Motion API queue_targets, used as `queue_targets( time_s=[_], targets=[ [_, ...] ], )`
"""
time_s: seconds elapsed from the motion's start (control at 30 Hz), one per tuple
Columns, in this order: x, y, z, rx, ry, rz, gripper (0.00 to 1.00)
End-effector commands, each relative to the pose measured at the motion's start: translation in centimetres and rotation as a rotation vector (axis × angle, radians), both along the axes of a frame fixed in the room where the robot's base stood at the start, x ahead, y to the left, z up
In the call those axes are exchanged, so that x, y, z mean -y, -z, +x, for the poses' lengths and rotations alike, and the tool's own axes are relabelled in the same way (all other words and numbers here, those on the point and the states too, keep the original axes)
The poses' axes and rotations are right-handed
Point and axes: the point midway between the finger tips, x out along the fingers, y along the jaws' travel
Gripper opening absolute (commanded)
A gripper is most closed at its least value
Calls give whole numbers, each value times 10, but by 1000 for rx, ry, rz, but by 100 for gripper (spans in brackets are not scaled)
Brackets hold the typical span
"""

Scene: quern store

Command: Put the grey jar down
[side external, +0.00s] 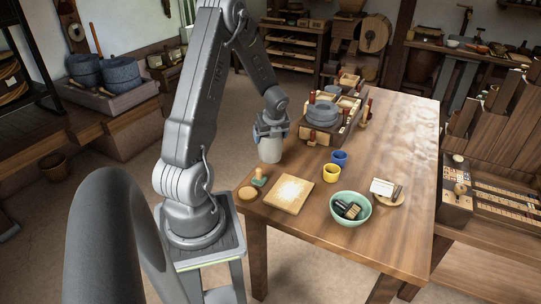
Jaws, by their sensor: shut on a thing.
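My gripper (271,131) is shut on the grey jar (270,151), with the jaws at its upper part. The jar hangs upright below the jaws, by the left edge of the wooden table (393,150). I cannot tell whether its base touches the tabletop or is a little above it.
A wooden box with a grey quern (323,113) stands behind and right of the jar. Blue (339,158) and yellow (331,173) cups, a square board (289,194), a stamp (259,178) and a green bowl (351,220) stand in front. The table's right side is clear.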

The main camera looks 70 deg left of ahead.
Motion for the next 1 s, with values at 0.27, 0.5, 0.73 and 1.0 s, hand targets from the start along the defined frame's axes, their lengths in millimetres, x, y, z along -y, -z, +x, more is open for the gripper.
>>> queue_targets(
  time_s=[0.27,0.5,0.73,1.0],
  targets=[
    [-1,31,1,0,2,0,36],
    [-1,52,1,2,2,3,36],
    [-1,52,1,3,1,3,36],
    [-1,55,1,1,0,1,100]
  ],
)
